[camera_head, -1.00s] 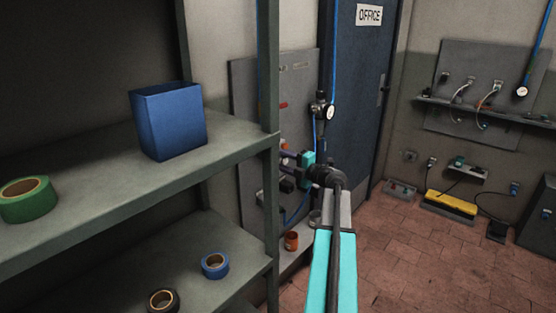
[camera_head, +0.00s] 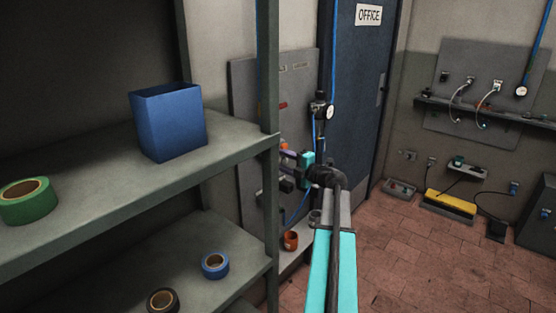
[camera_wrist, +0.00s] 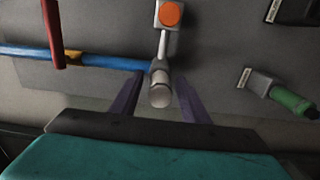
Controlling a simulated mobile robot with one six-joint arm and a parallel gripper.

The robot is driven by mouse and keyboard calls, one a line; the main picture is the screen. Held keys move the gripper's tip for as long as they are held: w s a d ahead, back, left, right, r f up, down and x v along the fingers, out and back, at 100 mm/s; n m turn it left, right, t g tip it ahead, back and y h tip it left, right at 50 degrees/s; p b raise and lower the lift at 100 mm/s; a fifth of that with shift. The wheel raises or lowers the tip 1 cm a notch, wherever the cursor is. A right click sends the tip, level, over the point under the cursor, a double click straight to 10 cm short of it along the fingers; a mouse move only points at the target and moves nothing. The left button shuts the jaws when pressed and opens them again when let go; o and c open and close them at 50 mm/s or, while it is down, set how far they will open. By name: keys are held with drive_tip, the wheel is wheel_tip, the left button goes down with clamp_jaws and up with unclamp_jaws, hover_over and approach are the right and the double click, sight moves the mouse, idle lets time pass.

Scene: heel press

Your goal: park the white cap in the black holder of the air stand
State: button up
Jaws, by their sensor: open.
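In the wrist view my gripper (camera_wrist: 158,88) is open, its two purple fingers spread on either side of a pale grey-white cylinder (camera_wrist: 160,97). This cylinder may be the white cap; I see a gap on each side of it. It sits at the end of a blue pipe with a yellow band (camera_wrist: 72,56), below a white box with an orange button (camera_wrist: 170,14). A black block (camera_wrist: 298,10) at the top right may be the black holder, but it is cut off. In the head view my gripper (camera_head: 286,157) is at the grey panel, small and partly hidden.
A red bar (camera_wrist: 53,35) hangs at the left and a green-ended fitting (camera_wrist: 287,98) sticks out at the right. In the head view a shelf post (camera_head: 268,70) stands left of my arm. An orange cup (camera_head: 290,240) stands below the panel.

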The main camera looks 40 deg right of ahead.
sight(286, 162)
idle(0.4)
clamp_jaws()
drive_tip(key=shift+s, duration=0.1)
drive_tip(key=shift+s+d, duration=0.1)
drive_tip(key=shift+s, duration=0.35)
drive_tip(key=shift+s+d+p, duration=0.2)
drive_tip(key=shift+s+p, duration=0.2)
drive_tip(key=shift+s, duration=2.3)
drive_tip(key=shift+f, duration=0.15)
drive_tip(key=d+f+b, duration=0.5)
drive_tip(key=d+f, duration=0.2)
drive_tip(key=f, duration=0.5)
drive_tip(key=w+d+f+b, duration=0.1)
drive_tip(key=d+f+b, duration=0.5)
drive_tip(key=f, duration=0.5)
drive_tip(key=shift+w+d+f, duration=0.2)
drive_tip(key=shift+d+f, duration=0.15)
drive_tip(key=shift+d, duration=0.65)
idle(2.3)
